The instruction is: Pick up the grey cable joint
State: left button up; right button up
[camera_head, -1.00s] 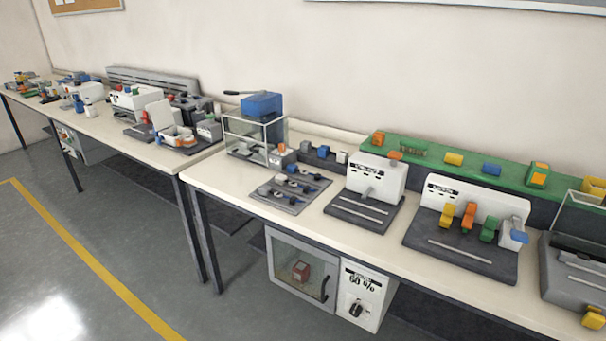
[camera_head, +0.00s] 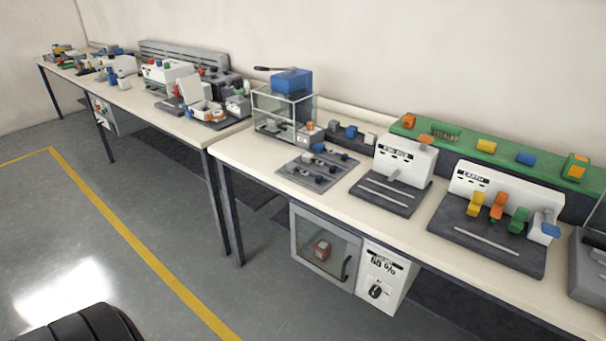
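No piece can be surely told as the grey cable joint at this distance. A small light grey block (camera_head: 371,138) sits at the right end of a short row of small pieces at the back of the near bench (camera_head: 262,158). A grey tray (camera_head: 300,176) in front of that row holds several small dark and blue parts. Neither of my grippers is in view.
White machines on dark bases (camera_head: 405,157) (camera_head: 500,190) stand on the near bench. A green shelf (camera_head: 455,142) behind them carries coloured pieces. A glass-sided box (camera_head: 270,112) stands at the left end. Below hangs a cabinet (camera_head: 325,248). Open grey floor (camera_head: 60,240) lies at left.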

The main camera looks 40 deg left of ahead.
aim_at(290, 168)
jog(key=u, duration=1.25)
jog(key=i+j+z, duration=0.1)
jog(key=i+j, duration=0.3)
jog(key=j, duration=0.25)
jog(key=i+j+z, duration=0.25)
jog(key=j, duration=0.4)
jog(key=i, duration=0.1)
